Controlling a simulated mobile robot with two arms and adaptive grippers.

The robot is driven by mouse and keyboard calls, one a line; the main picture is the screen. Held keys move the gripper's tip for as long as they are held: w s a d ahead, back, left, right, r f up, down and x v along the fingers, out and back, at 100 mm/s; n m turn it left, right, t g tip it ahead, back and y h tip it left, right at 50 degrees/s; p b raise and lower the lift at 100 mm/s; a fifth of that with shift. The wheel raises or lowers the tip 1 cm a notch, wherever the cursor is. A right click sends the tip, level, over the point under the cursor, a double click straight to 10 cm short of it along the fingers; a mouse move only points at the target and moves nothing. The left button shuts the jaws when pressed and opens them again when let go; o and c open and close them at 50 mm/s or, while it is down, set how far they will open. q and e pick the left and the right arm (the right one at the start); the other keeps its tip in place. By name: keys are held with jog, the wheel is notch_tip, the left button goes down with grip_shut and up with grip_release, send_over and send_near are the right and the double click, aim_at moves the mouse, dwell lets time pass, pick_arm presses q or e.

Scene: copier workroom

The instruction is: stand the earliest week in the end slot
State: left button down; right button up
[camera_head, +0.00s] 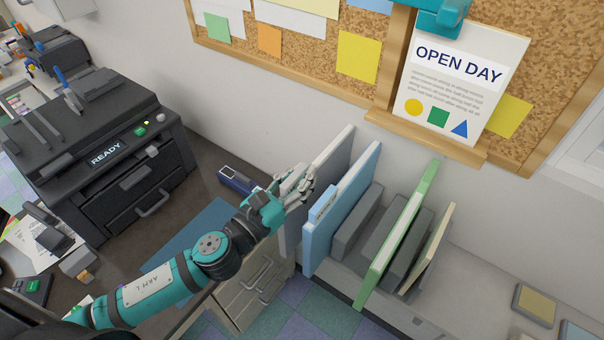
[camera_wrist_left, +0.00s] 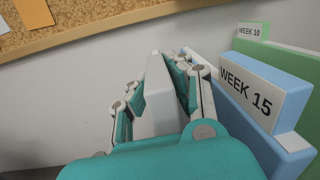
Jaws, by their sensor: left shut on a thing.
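My left gripper (camera_head: 298,188) is shut on a pale grey binder (camera_head: 325,185). In the left wrist view the fingers (camera_wrist_left: 160,95) close on both sides of its upper edge (camera_wrist_left: 154,70); its label cannot be read. It stands upright left of a light blue binder (camera_head: 345,205), labelled WEEK 15 (camera_wrist_left: 252,92). Further right is a green binder (camera_head: 398,235), labelled WEEK 10 (camera_wrist_left: 250,30), then a cream binder (camera_head: 428,248) whose label is hidden. The green and cream binders lean. The lower part of the grey binder is partly hidden by my arm.
Grey dividers (camera_head: 358,222) stand between the binders. A black copier (camera_head: 95,150) showing READY is at left. A dark blue object (camera_head: 238,180) lies left of my gripper.

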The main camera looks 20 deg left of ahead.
pick_arm(q)
jog(key=shift+s+a, duration=0.15)
jog(key=shift+s, duration=0.6)
jog(key=shift+w+f, duration=0.1)
jog(key=shift+w, duration=0.2)
jog(key=c, duration=1.7)
grip_release()
jog(key=shift+f, duration=0.15)
jog(key=o, duration=0.5)
jog(key=shift+s, duration=0.25)
jog(key=shift+w, duration=0.1)
pick_arm(e)
jog(key=shift+a+r, duration=0.15)
jog(key=shift+a, duration=0.2)
